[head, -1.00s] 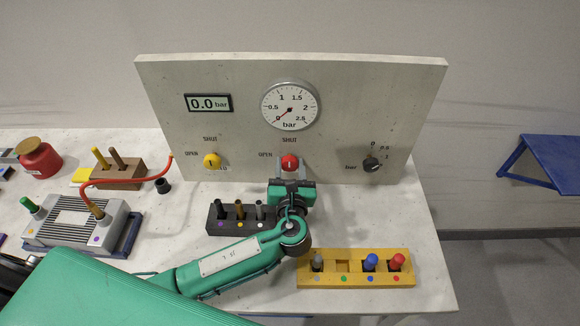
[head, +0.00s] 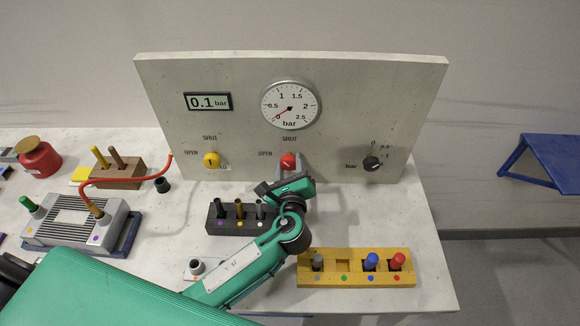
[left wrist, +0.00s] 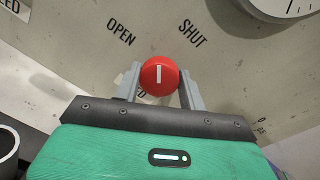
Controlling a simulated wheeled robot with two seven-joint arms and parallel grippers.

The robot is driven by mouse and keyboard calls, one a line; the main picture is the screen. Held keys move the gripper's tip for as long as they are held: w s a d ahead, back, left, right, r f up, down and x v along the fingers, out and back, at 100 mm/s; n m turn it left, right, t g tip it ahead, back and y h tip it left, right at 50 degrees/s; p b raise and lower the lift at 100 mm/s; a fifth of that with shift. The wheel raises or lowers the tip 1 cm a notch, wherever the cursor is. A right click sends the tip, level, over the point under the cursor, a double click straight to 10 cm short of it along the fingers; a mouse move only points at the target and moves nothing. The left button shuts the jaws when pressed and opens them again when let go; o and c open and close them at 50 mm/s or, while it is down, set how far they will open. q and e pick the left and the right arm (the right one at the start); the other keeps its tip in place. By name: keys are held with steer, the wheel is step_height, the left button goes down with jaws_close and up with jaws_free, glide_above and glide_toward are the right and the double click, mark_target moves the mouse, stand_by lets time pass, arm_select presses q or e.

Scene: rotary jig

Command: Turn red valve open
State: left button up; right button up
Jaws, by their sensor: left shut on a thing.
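The red valve (head: 288,161) is a round knob with a white line, on the upright grey panel (head: 220,70) below the dial gauge. My left gripper (head: 287,164) is shut on it, one finger on each side. In the left wrist view the red valve (left wrist: 159,76) sits between the two grey fingers, with OPEN and SHUT printed above it. In the head view the gripper is tilted, and the knob's line slants toward the upper left. My right gripper is not in view.
A yellow valve (head: 212,160) is to the left and a black knob (head: 372,164) to the right. A dark block (head: 235,218) with pegs and a yellow rack (head: 356,280) stand on the table near my arm.

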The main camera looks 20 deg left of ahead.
arm_select(q)
steer(key=n+b, duration=0.1)
steer(key=n, duration=0.4)
steer(key=shift+f+b, duration=0.1)
steer(key=shift+b, duration=0.25)
steer(key=shift+a+n+h+b, duration=0.1)
steer(key=shift+n+h+b, duration=0.55)
steer(key=shift+n, duration=1.55)
steer(key=o, duration=1)
steer(key=shift+s, duration=0.15)
